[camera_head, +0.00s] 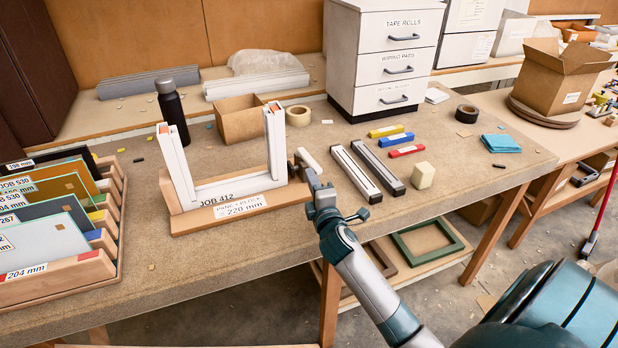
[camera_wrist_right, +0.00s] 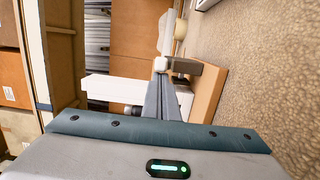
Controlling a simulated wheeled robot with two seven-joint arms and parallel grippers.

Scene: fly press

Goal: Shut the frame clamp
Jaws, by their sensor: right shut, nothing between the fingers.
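A white U-shaped frame (camera_head: 240,184) stands in a wooden holder (camera_head: 182,222) labelled JOB 412 and 220 mm. Its two uprights rise at left and right, and its top is open. In the right wrist view a white bar (camera_wrist_right: 112,88) and the wooden edge (camera_wrist_right: 208,88) lie beyond my fingers. My right gripper (camera_head: 304,166) is shut and empty at the holder's right end. In the wrist view its fingertips (camera_wrist_right: 168,72) are close to a small grey-white block (camera_wrist_right: 187,66), perhaps part of the clamp; I cannot tell whether they touch. My left gripper is out of view.
A rack of panels (camera_head: 60,275) stands left. A dark bottle (camera_head: 173,110) and a cardboard box (camera_head: 240,122) stand behind.

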